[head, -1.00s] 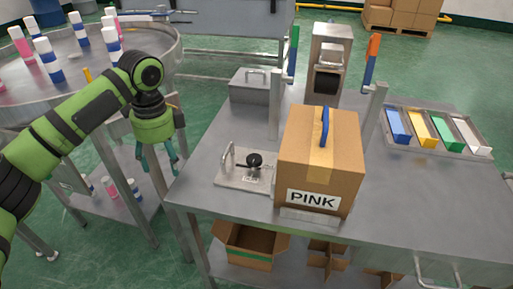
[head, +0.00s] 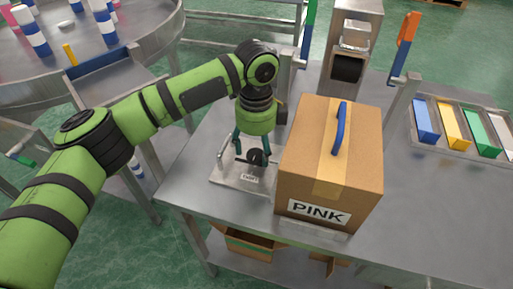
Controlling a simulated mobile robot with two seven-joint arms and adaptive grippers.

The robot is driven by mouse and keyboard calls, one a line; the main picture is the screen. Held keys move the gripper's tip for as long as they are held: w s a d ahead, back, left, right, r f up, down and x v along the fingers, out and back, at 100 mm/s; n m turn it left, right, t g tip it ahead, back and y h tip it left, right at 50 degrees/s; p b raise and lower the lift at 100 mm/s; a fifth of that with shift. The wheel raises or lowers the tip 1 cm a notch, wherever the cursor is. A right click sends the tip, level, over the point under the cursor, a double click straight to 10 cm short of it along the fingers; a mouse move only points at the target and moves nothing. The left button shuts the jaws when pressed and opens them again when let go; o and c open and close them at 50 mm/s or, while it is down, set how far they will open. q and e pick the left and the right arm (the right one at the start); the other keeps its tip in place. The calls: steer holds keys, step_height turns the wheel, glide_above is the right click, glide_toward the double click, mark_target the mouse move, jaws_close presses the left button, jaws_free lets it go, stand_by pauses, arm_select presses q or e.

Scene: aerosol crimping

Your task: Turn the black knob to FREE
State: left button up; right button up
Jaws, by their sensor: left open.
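The black knob (head: 255,156) sits on a metal plate (head: 228,176) near the left front of the table. A small white label (head: 250,178) lies in front of the knob; its lettering is too small to read surely. My left gripper (head: 252,158) points down over the knob with its fingers open, one on each side of it. I cannot tell whether the fingers touch the knob. The gripper and its fingers partly hide the knob and its pointer. My right gripper is not in view.
A cardboard box (head: 365,150) marked PINK with a blue handle stands close to the right of the plate. A metal handle (head: 224,150) rises at the plate's left. Coloured bins (head: 455,128) stand at the far right. The table's right front is clear.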

arm_select(q)
steer(key=shift+w+f, duration=0.1)
steer(key=shift+f, duration=0.6)
steer(key=c, duration=1.1)
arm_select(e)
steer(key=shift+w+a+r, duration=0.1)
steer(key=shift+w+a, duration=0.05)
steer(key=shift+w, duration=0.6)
arm_select(q)
steer(key=shift+c, duration=0.2)
